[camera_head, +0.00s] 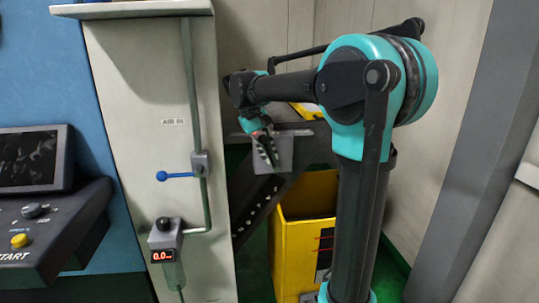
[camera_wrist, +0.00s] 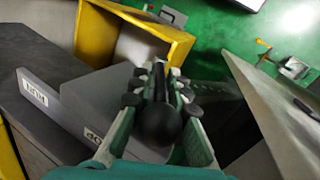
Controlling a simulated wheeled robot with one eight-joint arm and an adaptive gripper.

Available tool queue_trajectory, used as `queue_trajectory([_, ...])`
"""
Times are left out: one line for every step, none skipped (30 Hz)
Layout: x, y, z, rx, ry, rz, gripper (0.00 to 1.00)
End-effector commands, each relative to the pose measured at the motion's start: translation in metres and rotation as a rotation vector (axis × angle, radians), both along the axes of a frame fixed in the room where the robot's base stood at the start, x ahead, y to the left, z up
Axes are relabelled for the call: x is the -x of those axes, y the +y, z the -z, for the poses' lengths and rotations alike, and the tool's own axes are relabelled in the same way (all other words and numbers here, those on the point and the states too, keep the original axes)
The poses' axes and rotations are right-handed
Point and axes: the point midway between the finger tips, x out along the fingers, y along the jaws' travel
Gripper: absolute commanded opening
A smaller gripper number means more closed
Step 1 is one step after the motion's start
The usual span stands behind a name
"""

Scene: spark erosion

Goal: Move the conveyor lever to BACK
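My gripper (camera_wrist: 160,78), with teal fingers and dark round joints, reaches down in the wrist view. A lever with a black ball knob (camera_wrist: 158,124) stands between its fingers. The knob is nearer the camera than the fingertips, and the shaft runs on between them. Whether the fingertips touch the shaft, I cannot tell. In the head view my gripper (camera_head: 267,153) points down in front of a small grey plate (camera_head: 284,153). The lever is not clear there. In the wrist view a grey plate (camera_wrist: 108,92) beside the lever carries partly covered lettering. No BACK label is readable.
A yellow open bin (camera_head: 292,255) stands below; its rim (camera_wrist: 172,34) shows in the wrist view. A dark sloping beam (camera_head: 262,207) runs under the gripper. At left is a pale cabinet with a blue handle (camera_head: 175,176). A pale panel (camera_wrist: 260,100) stands right of the fingers.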

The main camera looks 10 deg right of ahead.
Motion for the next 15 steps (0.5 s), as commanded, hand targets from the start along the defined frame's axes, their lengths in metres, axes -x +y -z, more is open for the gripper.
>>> queue_trajectory([0.0000, 0.0001, 0.0000, 0.000, 0.000, 0.000, 0.25])
queue_trajectory([0.0000, 0.0001, 0.0000, 0.000, 0.000, 0.000, 0.29])
queue_trajectory([0.0001, -0.0001, 0.0001, 0.000, 0.000, 0.000, 0.31])
queue_trajectory([0.0001, -0.0001, 0.0001, 0.000, 0.000, 0.000, 0.31])
queue_trajectory([0.0001, -0.0001, 0.0002, 0.000, 0.000, 0.000, 0.31])
queue_trajectory([0.0001, -0.0001, 0.0002, 0.000, 0.001, 0.000, 0.31])
queue_trajectory([0.0001, -0.0001, 0.0002, 0.000, 0.001, 0.000, 0.31])
queue_trajectory([0.0002, -0.0001, 0.0003, 0.000, 0.001, 0.000, 0.31])
queue_trajectory([0.0002, -0.0001, 0.0003, -0.001, 0.001, 0.000, 0.31])
queue_trajectory([0.0002, -0.0001, 0.0002, -0.001, 0.001, 0.000, 0.31])
queue_trajectory([0.0003, -0.0002, -0.0002, -0.001, 0.001, 0.000, 0.31])
queue_trajectory([0.0002, -0.0002, -0.0015, -0.001, 0.001, 0.000, 0.31])
queue_trajectory([0.0001, -0.0002, -0.0031, -0.001, 0.001, 0.000, 0.31])
queue_trajectory([0.0001, -0.0002, -0.0053, -0.001, 0.001, 0.000, 0.31])
queue_trajectory([0.0001, -0.0002, -0.0092, -0.001, 0.001, 0.000, 0.31])
